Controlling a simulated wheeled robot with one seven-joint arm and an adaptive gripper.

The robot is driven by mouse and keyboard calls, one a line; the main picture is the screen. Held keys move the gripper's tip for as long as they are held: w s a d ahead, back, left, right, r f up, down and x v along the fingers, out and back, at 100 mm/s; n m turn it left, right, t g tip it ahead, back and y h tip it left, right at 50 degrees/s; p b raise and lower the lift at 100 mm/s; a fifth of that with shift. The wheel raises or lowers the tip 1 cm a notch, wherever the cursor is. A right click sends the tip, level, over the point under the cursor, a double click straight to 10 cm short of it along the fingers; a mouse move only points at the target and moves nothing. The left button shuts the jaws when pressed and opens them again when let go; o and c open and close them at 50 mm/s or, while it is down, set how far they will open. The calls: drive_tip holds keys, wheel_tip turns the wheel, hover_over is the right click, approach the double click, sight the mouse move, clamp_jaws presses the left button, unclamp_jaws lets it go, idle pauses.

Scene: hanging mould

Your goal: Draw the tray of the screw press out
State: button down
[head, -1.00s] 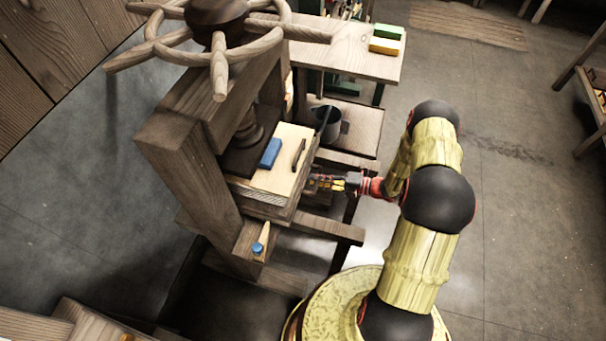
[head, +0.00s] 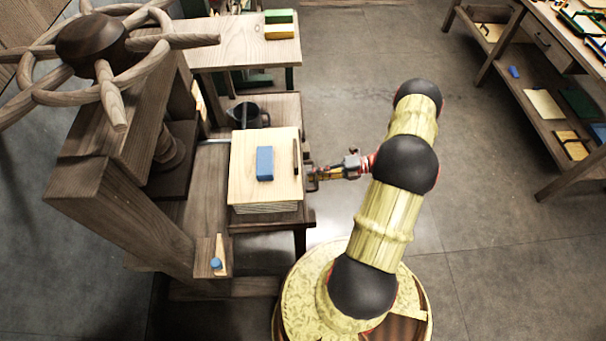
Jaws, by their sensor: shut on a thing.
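The screw press (head: 115,185) stands at the left, a heavy dark wooden frame with a spoked wheel (head: 92,45) on top. Its tray (head: 268,218) sits out to the right, clear of the frame and the screw. A pale board (head: 245,182) over a stack of sheets lies on the tray, with a blue block (head: 265,163) and a thin dark bar on top. My gripper (head: 312,174) is at the tray's right side, shut on its handle. The fingertips and handle are small, so the exact grip is hard to see.
A small wedge with a blue end (head: 216,263) rests on the press's front ledge. Behind stand a grey pot (head: 245,113) and a table with green and yellow blocks (head: 280,25). Shelves (head: 545,120) stand far right. The floor between is open.

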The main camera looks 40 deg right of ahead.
drive_tip(key=shift+s+d, duration=0.35)
drive_tip(key=c, duration=2.1)
unclamp_jaws()
drive_tip(key=shift+c, duration=0.2)
drive_tip(key=shift+d, duration=0.1)
drive_tip(key=v, duration=1.1)
drive_tip(key=shift+s+d, duration=0.25)
drive_tip(key=shift+d, duration=0.1)
